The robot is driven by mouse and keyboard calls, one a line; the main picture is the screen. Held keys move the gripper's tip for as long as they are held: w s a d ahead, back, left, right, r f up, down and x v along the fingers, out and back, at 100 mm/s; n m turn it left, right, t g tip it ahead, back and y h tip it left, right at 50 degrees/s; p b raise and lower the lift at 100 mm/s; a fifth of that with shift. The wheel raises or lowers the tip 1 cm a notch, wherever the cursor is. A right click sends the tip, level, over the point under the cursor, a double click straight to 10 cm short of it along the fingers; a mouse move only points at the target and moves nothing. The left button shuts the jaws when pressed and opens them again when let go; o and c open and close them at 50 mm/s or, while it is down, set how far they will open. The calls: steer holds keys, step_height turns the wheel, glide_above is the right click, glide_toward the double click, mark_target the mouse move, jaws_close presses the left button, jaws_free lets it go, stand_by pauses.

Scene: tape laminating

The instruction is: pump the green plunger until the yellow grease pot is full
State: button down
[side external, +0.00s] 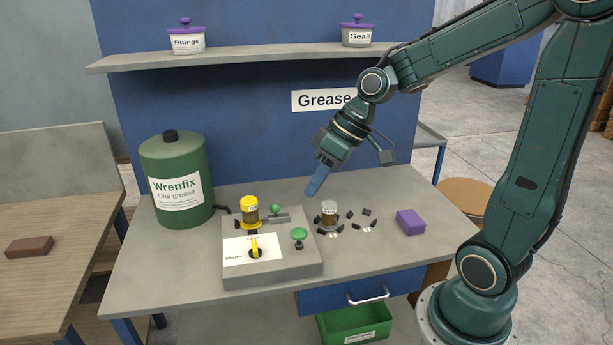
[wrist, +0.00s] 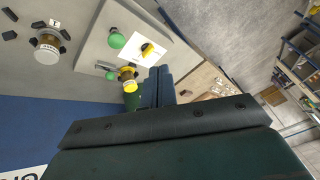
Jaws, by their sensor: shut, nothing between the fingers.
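The yellow grease pot (side external: 250,213) stands upright on the back of the grey pump block, with a yellow cap and an amber-brown body. Its fill level is too small to read. It also shows in the wrist view (wrist: 127,77). A green mushroom-shaped plunger (side external: 299,235) stands at the block's right side; it also shows in the wrist view (wrist: 117,41). A smaller green knob (side external: 276,208) is beside the pot. My gripper (side external: 313,191) is shut and empty, pointing down in the air above the bench, apart from the plunger and pot.
The grey block (side external: 290,272) carries a yellow lever (side external: 255,247) on a white label. A second jar (side external: 329,214) stands to its right with several black pieces around it. A purple block (side external: 410,222) is farther right. A green grease drum (side external: 177,180) stands at the left.

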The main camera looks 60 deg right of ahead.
mark_target(304, 231)
steer(key=w+d+f+t+y, duration=0.1)
steer(key=w+d+f+y, duration=0.2)
steer(key=w+d+f, duration=0.1)
steer(key=shift+w+d+f+m, duration=0.25)
steer(key=shift+w+d+m, duration=0.1)
steer(key=shift+w, duration=0.55)
steer(key=shift+f, duration=0.1)
steer(key=shift+f, duration=4.3)
